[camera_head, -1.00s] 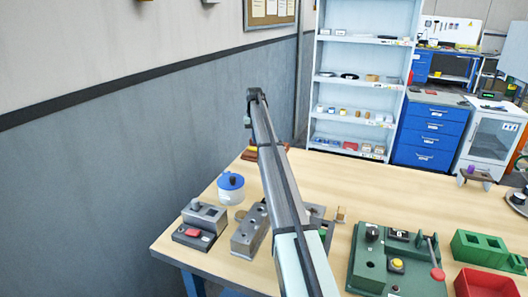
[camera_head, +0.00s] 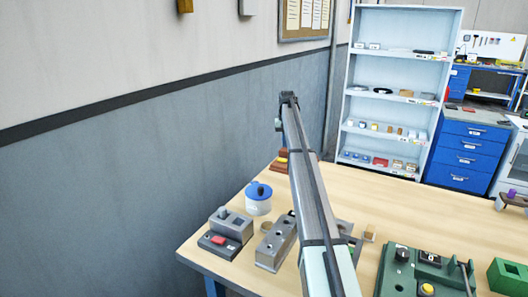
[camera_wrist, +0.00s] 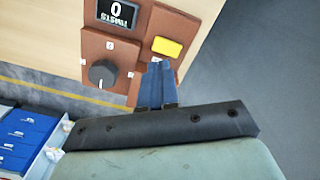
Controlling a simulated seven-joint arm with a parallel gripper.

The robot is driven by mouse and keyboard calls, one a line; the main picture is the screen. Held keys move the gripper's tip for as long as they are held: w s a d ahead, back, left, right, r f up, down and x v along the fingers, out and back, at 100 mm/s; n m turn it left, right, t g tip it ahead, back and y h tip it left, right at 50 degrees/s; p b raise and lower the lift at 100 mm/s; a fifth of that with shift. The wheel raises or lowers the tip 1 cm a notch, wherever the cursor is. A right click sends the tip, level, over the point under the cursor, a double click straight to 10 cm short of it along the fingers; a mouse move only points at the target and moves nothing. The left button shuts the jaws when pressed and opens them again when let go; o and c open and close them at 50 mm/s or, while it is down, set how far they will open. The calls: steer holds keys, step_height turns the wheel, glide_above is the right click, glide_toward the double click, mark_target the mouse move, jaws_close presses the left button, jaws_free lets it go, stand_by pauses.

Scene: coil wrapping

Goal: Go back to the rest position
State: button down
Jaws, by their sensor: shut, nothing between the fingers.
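My gripper (camera_wrist: 157,72) shows in the wrist view as two blue fingers close together, with nothing between them. Beyond the fingertips, a brown box (camera_wrist: 122,48) carries a display reading 0, a black knob (camera_wrist: 102,73) and a yellow button (camera_wrist: 168,47). The fingertips overlap the box's lower edge in the picture; I cannot tell whether they touch it. In the head view my arm reaches from the bottom over the table, and its fingers cannot be made out. A similar brown box (camera_head: 280,166) is partly hidden behind my arm.
The wooden table (camera_head: 345,185) holds a blue-lidded jar (camera_head: 258,199), a grey block with holes (camera_head: 275,243), a grey device with a red button (camera_head: 225,233) and a green machine (camera_head: 420,273). A wall (camera_head: 110,180) stands left; a shelf (camera_head: 398,85) stands behind.

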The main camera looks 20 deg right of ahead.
steer(key=shift+a, duration=0.1)
